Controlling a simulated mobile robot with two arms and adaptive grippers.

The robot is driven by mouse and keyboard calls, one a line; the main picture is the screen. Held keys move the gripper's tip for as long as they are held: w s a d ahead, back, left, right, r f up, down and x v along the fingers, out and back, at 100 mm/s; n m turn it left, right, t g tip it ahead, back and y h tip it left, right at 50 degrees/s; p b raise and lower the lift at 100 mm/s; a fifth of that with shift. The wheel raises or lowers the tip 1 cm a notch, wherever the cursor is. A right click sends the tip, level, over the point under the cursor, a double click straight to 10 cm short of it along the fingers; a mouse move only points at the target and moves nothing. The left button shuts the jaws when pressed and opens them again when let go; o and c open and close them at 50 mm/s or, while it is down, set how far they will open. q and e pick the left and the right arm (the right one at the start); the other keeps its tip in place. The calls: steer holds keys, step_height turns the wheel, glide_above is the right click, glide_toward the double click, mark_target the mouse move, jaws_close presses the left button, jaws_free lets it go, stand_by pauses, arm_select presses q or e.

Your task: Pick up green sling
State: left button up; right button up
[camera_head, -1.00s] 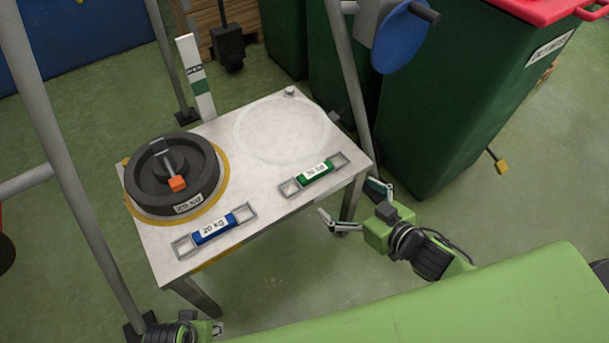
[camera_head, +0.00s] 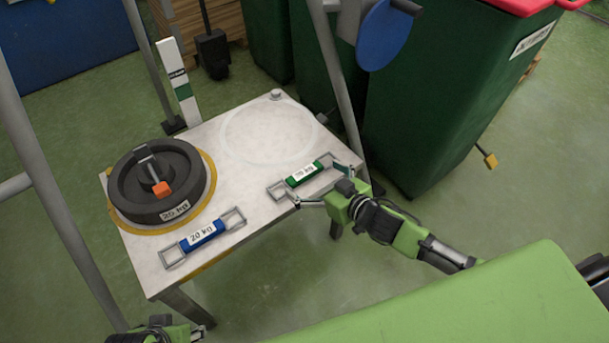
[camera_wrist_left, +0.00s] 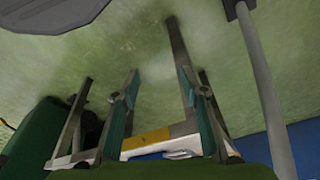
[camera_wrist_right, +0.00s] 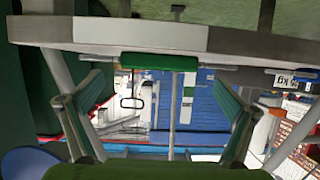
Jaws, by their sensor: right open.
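The green sling (camera_head: 305,174) lies along the front right edge of the white table (camera_head: 250,190), with a grey loop at each end and a white label. My right gripper (camera_head: 318,183) is open at that edge, its fingers spread toward the two ends of the sling. In the right wrist view the green sling (camera_wrist_right: 158,62) shows between and just beyond the open fingers (camera_wrist_right: 155,88), with nothing held. My left gripper (camera_wrist_left: 168,88) is open and empty in the left wrist view, low beside the table; in the head view it is only partly visible at the bottom left.
A blue sling (camera_head: 203,235) marked 20 kg lies left of the green one. A black weight disc (camera_head: 157,190) sits in a yellow ring. An empty pale circle (camera_head: 268,135) is behind the green sling. Grey frame posts (camera_head: 55,185) and a green bin (camera_head: 440,90) flank the table.

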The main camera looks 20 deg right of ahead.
mark_target(305, 172)
steer(key=shift+x, duration=1.55)
steer(key=shift+d, duration=0.1)
steer(key=c, duration=1.2)
arm_select(q)
steer(key=v, duration=0.3)
steer(key=shift+r, duration=0.1)
arm_select(e)
steer(key=shift+o, duration=0.2)
arm_select(q)
steer(key=shift+w, duration=0.1)
arm_select(e)
steer(key=shift+r, duration=0.1)
steer(key=shift+r, duration=0.15)
steer(key=shift+r, duration=0.2)
step_height(305, 172, up, 3)
steer(key=shift+f+p, duration=0.1)
steer(key=shift+p, duration=0.5)
arm_select(q)
step_height(305, 172, down, 19)
steer(key=s+p, duration=0.2)
steer(key=p, duration=0.1)
steer(key=shift+s+g+p, duration=0.25)
steer(key=shift+g+p, duration=0.15)
arm_select(e)
steer(key=s+r, duration=0.9)
steer(key=s, duration=0.5)
steer(key=shift+d+r, duration=0.2)
steer(key=shift+d, duration=0.3)
